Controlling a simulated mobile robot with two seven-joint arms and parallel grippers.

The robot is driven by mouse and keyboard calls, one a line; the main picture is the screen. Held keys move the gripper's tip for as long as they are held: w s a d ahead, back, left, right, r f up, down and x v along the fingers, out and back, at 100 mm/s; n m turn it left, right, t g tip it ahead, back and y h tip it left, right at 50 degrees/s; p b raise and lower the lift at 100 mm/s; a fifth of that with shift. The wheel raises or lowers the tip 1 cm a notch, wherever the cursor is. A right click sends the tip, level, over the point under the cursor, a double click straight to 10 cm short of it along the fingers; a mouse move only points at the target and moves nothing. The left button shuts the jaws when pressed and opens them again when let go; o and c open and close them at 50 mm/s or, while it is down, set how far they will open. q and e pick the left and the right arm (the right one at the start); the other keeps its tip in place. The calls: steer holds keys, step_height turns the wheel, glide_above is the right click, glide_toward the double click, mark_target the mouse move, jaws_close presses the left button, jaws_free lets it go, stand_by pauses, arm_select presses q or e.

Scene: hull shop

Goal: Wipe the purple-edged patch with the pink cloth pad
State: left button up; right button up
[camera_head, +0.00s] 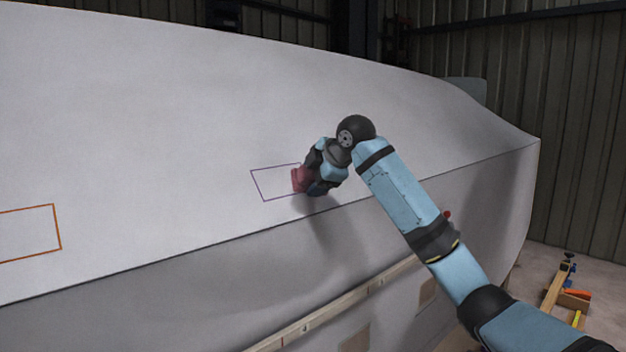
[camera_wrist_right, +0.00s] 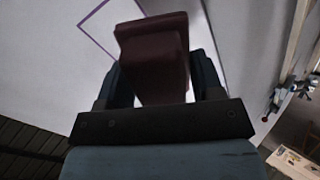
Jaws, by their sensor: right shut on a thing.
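The purple-edged patch (camera_head: 275,182) is a purple outline on the pale hull, left of my right gripper in the head view. One corner of its outline also shows in the right wrist view (camera_wrist_right: 97,36). My right gripper (camera_head: 311,178) is shut on the pink cloth pad (camera_head: 299,180), which looks dark red between the fingers in the right wrist view (camera_wrist_right: 153,58). The pad is at the right part of the patch, and the gripper hides the patch's right edge. I cannot tell whether the pad touches the hull. My left gripper is not in view.
The large white hull (camera_head: 180,110) fills most of the head view. An orange-edged patch (camera_head: 35,232) is at the far left. A wooden batten (camera_head: 330,312) runs along the hull below. Timber and clamps (camera_head: 567,295) lie on the floor at right.

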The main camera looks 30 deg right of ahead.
steer(key=shift+v, duration=2.55)
steer(key=shift+r, duration=0.1)
steer(key=v, duration=0.4)
steer(key=shift+a, duration=0.1)
